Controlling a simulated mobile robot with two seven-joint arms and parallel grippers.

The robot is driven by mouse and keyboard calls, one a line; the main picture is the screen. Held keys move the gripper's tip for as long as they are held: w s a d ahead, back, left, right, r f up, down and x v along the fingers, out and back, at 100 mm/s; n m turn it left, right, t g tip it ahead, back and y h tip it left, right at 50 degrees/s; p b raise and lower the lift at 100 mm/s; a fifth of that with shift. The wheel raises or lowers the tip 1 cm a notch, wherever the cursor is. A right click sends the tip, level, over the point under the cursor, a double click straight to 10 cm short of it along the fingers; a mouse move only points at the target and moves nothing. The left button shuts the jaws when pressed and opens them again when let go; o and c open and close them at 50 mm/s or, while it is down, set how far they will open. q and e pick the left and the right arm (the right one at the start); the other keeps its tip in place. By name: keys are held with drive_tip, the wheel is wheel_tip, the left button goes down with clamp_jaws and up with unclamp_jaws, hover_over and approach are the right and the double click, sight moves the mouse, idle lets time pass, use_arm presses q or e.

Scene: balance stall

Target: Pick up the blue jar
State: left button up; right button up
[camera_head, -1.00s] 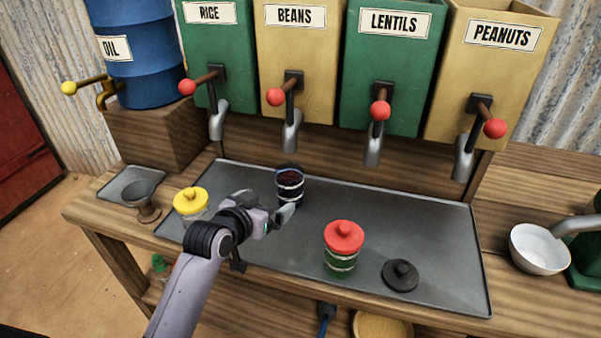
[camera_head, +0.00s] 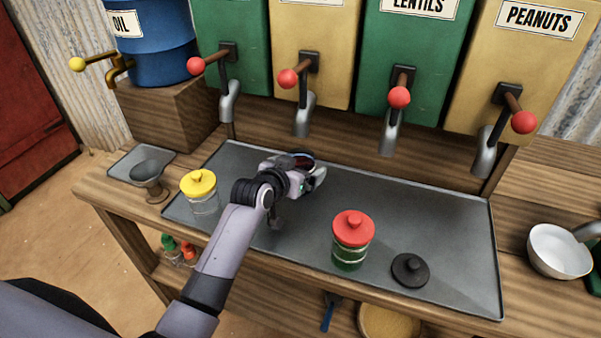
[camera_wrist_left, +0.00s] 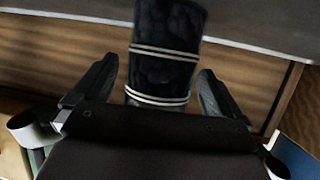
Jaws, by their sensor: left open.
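The blue jar, dark and open-topped, is mostly hidden behind my left gripper in the head view; part of its rim (camera_head: 301,156) shows. In the left wrist view the jar (camera_wrist_left: 166,60) looks dark with pale bands and stands between the two fingers. My left gripper (camera_head: 312,178) is open around the jar, and a gap shows beside the jar on each side. My right gripper does not show in either view.
A yellow-lidded jar (camera_head: 200,192) stands left and a red-lidded jar (camera_head: 351,240) front right on the grey tray (camera_head: 450,225). A black lid (camera_head: 410,270) lies beside it. Dispenser spouts (camera_head: 304,115) hang behind. A metal funnel (camera_head: 149,178) stands at left.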

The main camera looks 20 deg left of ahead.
use_arm(q)
drive_tip(key=shift+w+d+f, duration=0.1)
drive_tip(key=shift+w+f, duration=0.1)
drive_tip(key=shift+w, duration=0.25)
drive_tip(key=shift+r, duration=0.1)
drive_tip(key=c, duration=1.4)
